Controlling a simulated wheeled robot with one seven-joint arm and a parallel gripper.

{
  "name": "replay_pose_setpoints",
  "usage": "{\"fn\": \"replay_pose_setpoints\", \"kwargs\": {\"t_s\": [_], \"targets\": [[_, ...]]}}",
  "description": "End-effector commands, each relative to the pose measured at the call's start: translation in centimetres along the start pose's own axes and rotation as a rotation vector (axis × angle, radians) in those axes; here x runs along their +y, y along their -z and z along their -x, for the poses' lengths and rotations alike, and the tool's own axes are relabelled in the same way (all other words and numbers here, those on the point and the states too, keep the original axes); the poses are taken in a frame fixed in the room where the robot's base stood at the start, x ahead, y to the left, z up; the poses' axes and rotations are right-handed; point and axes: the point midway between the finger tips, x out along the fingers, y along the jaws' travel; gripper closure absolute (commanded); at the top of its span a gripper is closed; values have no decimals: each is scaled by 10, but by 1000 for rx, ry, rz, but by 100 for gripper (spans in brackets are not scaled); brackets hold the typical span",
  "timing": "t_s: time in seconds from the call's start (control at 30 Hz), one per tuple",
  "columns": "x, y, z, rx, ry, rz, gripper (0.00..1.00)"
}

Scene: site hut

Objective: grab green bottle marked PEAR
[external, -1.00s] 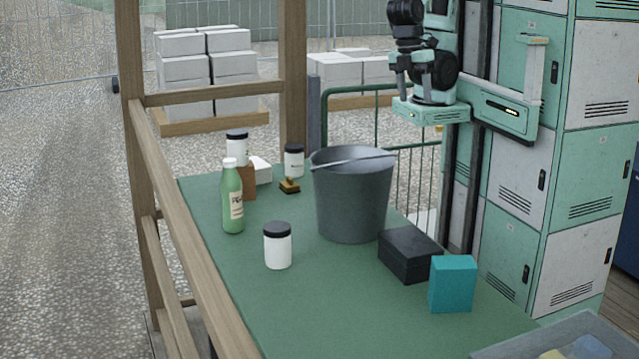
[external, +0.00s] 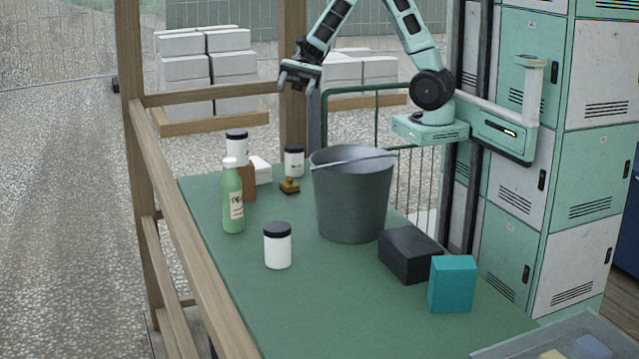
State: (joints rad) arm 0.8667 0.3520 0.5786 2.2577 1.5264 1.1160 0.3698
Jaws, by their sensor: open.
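The green bottle (external: 232,196) stands upright on the left part of the green table (external: 330,300). It has a white cap and a pale label with dark lettering, of which only the first letters show. My gripper (external: 284,83) is open and empty, high above the far end of the table. It is up and to the right of the bottle and well apart from it. The bottle is fully in view, with nothing in front of it.
Behind the bottle are a brown block (external: 247,181) and a black-lidded jar (external: 237,146). Another jar (external: 277,246) stands nearer. A grey bucket (external: 351,200), black box (external: 409,255) and teal box (external: 453,283) stand right. A wooden rail (external: 190,235) runs along the left edge.

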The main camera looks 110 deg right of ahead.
Motion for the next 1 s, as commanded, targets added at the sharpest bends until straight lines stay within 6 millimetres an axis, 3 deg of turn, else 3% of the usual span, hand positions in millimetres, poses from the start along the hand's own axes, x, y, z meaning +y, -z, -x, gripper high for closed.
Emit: {"fn": "replay_pose_setpoints", "kwargs": {"t_s": [0.1, 0.37, 0.77, 1.0], "targets": [[-36, 14, 28, -54, 147, -104, 44], [-95, 37, 93, -174, 415, -275, 44], [-71, 123, 68, -171, 397, -276, 44], [-54, 198, 50, -169, 397, -275, 44]]}}
